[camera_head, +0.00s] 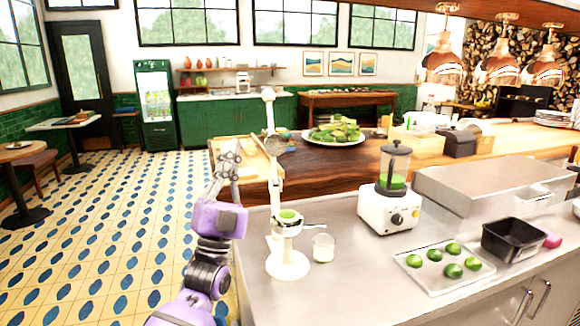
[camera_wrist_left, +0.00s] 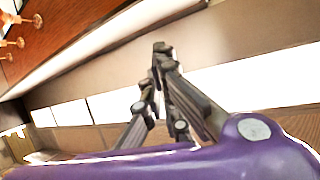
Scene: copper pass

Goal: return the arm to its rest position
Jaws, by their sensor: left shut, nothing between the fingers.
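My left arm, purple and grey, comes up from the bottom of the head view. My left gripper (camera_head: 231,147) points upward beside the left edge of the counter, shut and empty. In the left wrist view the gripper (camera_wrist_left: 161,48) has its fingertips together, with a blurred ceiling and windows behind it. It is close to the white citrus press (camera_head: 287,262) in the picture, apart from it as far as I can tell. My right gripper is not in either view.
A glass jar (camera_head: 323,248), a blender (camera_head: 391,205), a tray of limes (camera_head: 437,283) and a black bin (camera_head: 513,240) stand on the steel counter (camera_head: 345,285). A plate of green produce (camera_head: 336,131) sits on the wooden counter behind.

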